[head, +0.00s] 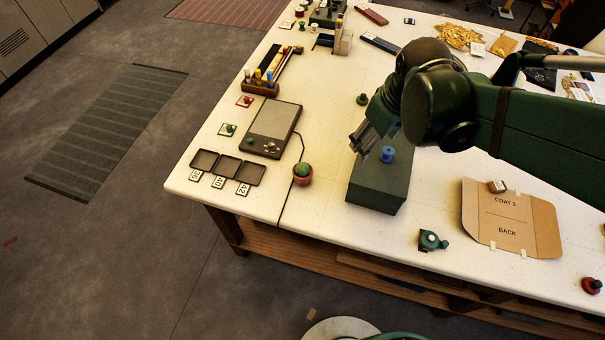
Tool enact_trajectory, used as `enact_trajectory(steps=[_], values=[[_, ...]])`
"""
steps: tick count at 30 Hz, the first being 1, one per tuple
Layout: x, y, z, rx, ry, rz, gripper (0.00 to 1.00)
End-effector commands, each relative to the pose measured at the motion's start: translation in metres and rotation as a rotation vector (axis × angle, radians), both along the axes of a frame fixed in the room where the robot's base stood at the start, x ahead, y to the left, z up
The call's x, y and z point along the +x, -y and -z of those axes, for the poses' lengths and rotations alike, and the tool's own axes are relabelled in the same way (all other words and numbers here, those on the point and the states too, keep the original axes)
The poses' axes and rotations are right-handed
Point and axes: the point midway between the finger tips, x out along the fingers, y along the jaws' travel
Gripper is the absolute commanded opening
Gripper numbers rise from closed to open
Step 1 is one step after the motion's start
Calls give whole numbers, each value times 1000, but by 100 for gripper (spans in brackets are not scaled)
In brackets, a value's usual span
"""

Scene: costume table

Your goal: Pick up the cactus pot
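The cactus pot (302,174) is a small terracotta pot with a round green cactus. It stands upright near the table's front left edge in the head view, beside a thin black cable. My gripper (356,143) is to the right of the pot and higher, above the far left part of a dark green box. It is apart from the pot. The fingers point down and left, and I cannot tell how far apart they are. Nothing shows held between them.
The dark green box (376,190) with a blue knob (387,154) stands right of the pot. Left are small dark trays (228,169) with number tags and a grey scale (270,128). A cardboard pattern (510,220) lies right.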

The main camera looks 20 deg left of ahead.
Motion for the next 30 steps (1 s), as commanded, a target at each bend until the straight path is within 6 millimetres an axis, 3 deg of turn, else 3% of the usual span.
enact_trajectory(steps=[16,30], values=[[7,-98,62,-91,-105,-321,57],[-7,-176,124,-161,-188,-581,57]])
